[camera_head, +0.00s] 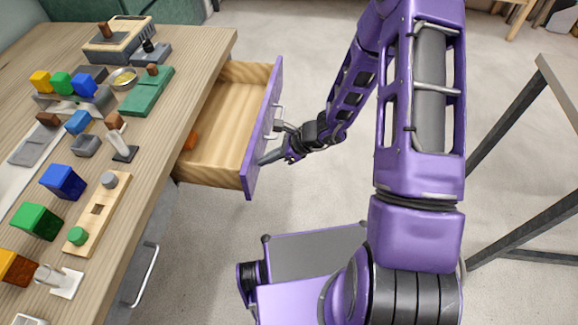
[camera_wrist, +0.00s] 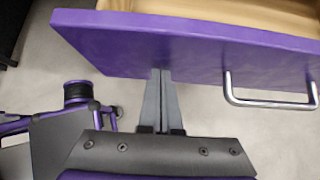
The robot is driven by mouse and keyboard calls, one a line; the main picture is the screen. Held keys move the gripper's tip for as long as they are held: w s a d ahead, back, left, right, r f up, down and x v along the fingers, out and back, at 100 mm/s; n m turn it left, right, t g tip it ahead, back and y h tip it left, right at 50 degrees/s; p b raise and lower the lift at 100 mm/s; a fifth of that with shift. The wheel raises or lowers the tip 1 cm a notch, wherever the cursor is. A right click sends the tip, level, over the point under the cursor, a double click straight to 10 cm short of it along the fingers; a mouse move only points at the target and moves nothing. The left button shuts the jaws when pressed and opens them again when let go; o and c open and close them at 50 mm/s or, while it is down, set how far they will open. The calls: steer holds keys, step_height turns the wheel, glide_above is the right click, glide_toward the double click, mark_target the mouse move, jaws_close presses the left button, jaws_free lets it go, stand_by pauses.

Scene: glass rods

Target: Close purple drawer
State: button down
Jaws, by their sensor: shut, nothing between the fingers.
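The purple drawer (camera_head: 264,128) stands pulled out from the wooden desk in the head view. Its inside is light wood, and a small orange-brown object (camera_head: 190,141) lies in it. Its purple front fills the upper part of the wrist view (camera_wrist: 190,45), with a silver handle (camera_wrist: 270,100) on the right. My gripper (camera_head: 270,158) is at the outer face of the drawer front, near the handle in the head view. In the wrist view its fingers (camera_wrist: 160,75) are together and empty, with the tips at the front panel, left of the handle. I cannot tell whether they touch it.
The wooden desktop (camera_head: 150,165) holds several coloured blocks, a green block (camera_head: 148,92) and a wooden board with pegs (camera_head: 98,212). Another silver handle (camera_head: 147,275) shows below the desk edge. A dark-legged table (camera_head: 520,110) stands at the right.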

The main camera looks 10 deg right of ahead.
steer(key=w+a+b, duration=0.1)
steer(key=w+a, duration=0.1)
steer(key=a, duration=0.4)
steer(key=w+a+b, duration=0.1)
steer(key=w+a, duration=0.1)
steer(key=a, duration=0.5)
steer(key=w+a+b, duration=0.2)
steer(key=a, duration=0.5)
steer(key=shift+w+a, duration=0.1)
steer(key=shift+w, duration=0.2)
steer(key=shift+a, duration=0.15)
steer(key=shift+a+r, duration=0.15)
